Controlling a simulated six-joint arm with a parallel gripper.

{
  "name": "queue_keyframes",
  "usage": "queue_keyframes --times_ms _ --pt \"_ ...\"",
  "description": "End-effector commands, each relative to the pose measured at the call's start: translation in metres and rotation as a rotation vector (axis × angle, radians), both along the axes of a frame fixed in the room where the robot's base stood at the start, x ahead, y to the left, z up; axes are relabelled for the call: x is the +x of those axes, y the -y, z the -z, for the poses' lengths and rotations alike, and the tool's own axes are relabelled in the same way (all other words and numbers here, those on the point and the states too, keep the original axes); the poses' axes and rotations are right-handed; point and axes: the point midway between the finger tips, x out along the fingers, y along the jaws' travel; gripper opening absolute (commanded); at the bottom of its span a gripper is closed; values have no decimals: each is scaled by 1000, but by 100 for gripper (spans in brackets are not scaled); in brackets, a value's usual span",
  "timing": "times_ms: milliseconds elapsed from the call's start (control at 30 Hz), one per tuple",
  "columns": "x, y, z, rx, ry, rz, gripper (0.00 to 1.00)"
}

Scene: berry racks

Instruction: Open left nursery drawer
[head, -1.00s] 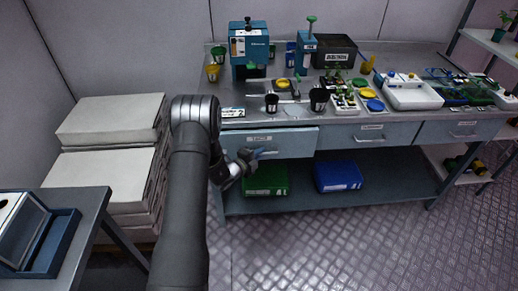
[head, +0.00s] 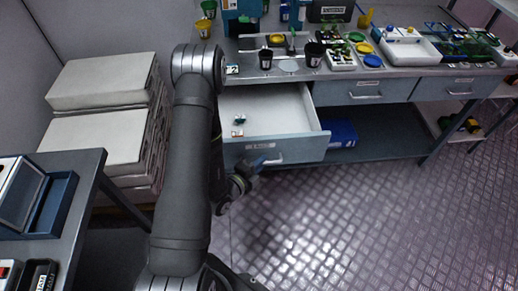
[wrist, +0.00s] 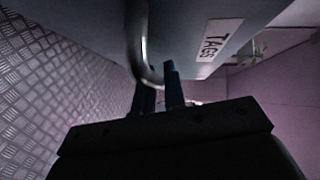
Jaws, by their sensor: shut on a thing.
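The left drawer (head: 298,149) under the workbench is pulled well out, its pale inside in view. Its grey front has a label, which reads TAGS in the wrist view (wrist: 219,40). My gripper (head: 260,162) is at the left part of the drawer's bar handle (head: 275,161). In the wrist view, the blue fingers of my gripper (wrist: 162,88) are shut on the curved metal handle (wrist: 140,45). Small items (head: 238,120) lie inside the drawer, and a small tag-like piece (head: 237,133) lies near its front.
The middle drawer (head: 362,91) and right drawer (head: 457,88) are closed. Black pots (head: 314,55), trays and seedlings stand on the bench. A blue bin (head: 342,134) sits on the lower shelf. Stacked pale slabs (head: 100,80) stand at left. The metal floor (head: 360,220) in front is clear.

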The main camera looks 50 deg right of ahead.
Motion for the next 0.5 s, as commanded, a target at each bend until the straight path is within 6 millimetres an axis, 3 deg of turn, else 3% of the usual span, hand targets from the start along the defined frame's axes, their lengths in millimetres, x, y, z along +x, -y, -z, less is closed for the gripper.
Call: queue_keyframes --times_ms 200,500 --pt "-16 -16 0 0 -1 -1 0" --pt "-20 -20 0 -2 1 -1 0"
